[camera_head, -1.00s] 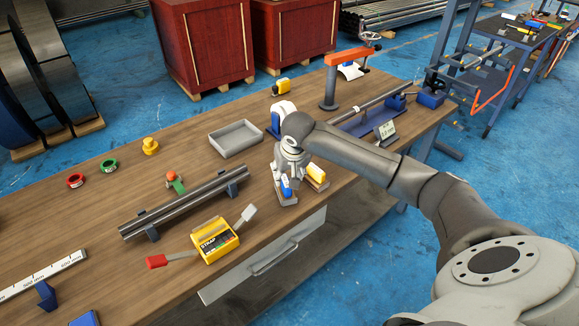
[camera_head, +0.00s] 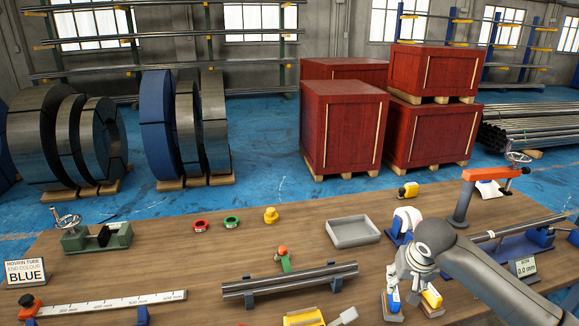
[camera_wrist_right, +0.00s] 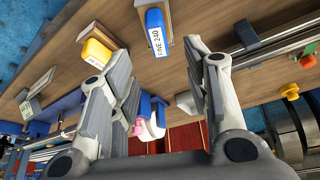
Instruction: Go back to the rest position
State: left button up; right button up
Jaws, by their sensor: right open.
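My right gripper (camera_head: 410,284) hangs over the right part of the wooden bench, its arm coming in from the right. It is open, with nothing between the fingers. A blue-topped block (camera_head: 393,300) and a yellow-topped block (camera_head: 432,297) lie close to the gripper in the head view. In the right wrist view the blue block (camera_wrist_right: 156,32), labelled FINE 240, is beyond the fingertips, and the yellow block (camera_wrist_right: 96,52) is by the left finger. My left gripper is not in view.
A grey tray (camera_head: 354,232) stands left of my right arm, and dark tubes (camera_head: 290,284) lie on supports farther left. An orange-topped post (camera_head: 463,200) and a blue gauge fixture (camera_head: 500,247) stand close on the right. Red crates (camera_head: 342,125) are behind the bench.

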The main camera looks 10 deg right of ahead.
jog(key=s+a+f+n, duration=0.1)
jog(key=a+f, duration=0.1)
jog(key=s+a+f+n, duration=0.1)
jog(key=s+a+f, duration=0.1)
jog(key=a, duration=0.1)
jog(key=s+a+f+y, duration=0.1)
jog(key=s+a+f, duration=0.1)
jog(key=a+f, duration=0.1)
jog(key=shift+a+n, duration=0.2)
jog(key=shift+n, duration=0.2)
jog(key=s+a+f+n+y, duration=0.1)
jog(key=s+a+f+n, duration=0.1)
jog(key=s+a+f, duration=0.4)
jog(key=s+a, duration=0.1)
jog(key=s, duration=1.7)
notch_tip(320, 180, down, 26)
jog(key=s+g, duration=0.2)
jog(key=s+d+f+n+g, duration=0.1)
jog(key=s+d+f, duration=0.2)
jog(key=s+f, duration=1.3)
jog(key=shift+s+d+h, duration=0.15)
jog(key=shift+s+h, duration=0.15)
jog(key=shift+s, duration=0.2)
